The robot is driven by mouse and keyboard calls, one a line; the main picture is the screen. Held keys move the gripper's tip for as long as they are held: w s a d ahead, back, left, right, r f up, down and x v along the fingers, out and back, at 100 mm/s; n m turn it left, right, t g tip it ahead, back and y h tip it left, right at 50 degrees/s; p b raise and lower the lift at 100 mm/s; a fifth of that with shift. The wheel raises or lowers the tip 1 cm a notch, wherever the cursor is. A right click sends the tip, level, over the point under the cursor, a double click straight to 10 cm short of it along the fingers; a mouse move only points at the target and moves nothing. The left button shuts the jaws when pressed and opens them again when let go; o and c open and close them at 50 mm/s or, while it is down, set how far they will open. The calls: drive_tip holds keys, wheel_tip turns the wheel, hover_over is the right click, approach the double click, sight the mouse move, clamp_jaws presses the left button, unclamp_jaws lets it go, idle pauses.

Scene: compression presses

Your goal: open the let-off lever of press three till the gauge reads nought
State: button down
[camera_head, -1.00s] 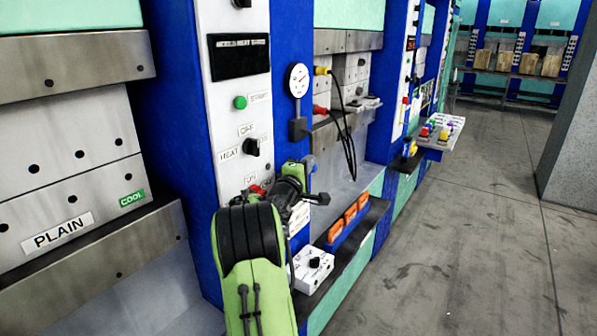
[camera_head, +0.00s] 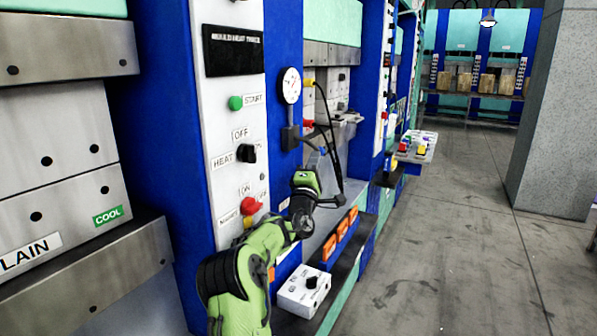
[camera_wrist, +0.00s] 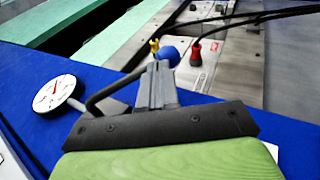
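The white round gauge (camera_head: 291,85) is on the blue post beside a control panel, whose black sign (camera_head: 233,50) seems to end in "THREE". It also shows in the wrist view (camera_wrist: 54,93); its red needle is too small to read. Below the gauge, a dark fitting (camera_head: 290,137) carries a thin lever towards a blue ball knob (camera_head: 323,150). In the wrist view the knob (camera_wrist: 168,55) appears just beyond the fingertips of my gripper (camera_wrist: 158,72). The fingers look close together and partly cover the lever. I cannot tell whether they touch it or grip anything.
The panel has a green start button (camera_head: 236,103), a black heat switch (camera_head: 247,153) and a red button (camera_head: 251,206) close to my arm. Black cables with a red plug (camera_wrist: 196,54) hang nearby. A white switch box (camera_head: 304,291) sits low. The floor at right is clear.

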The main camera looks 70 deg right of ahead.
drive_tip(key=shift+p+x, duration=0.5)
drive_tip(key=shift+x, duration=0.45)
drive_tip(key=shift+s+a+r, duration=0.1)
drive_tip(key=shift+s+r, duration=0.1)
drive_tip(key=shift+r, duration=0.15)
drive_tip(key=w+b+v, duration=0.1)
drive_tip(key=b+v, duration=0.5)
drive_tip(key=v, duration=0.9)
drive_tip(key=shift+s+a+f, duration=0.25)
drive_tip(key=shift+s+a, duration=0.1)
drive_tip(key=shift+s, duration=0.1)
drive_tip(key=shift+f, duration=0.1)
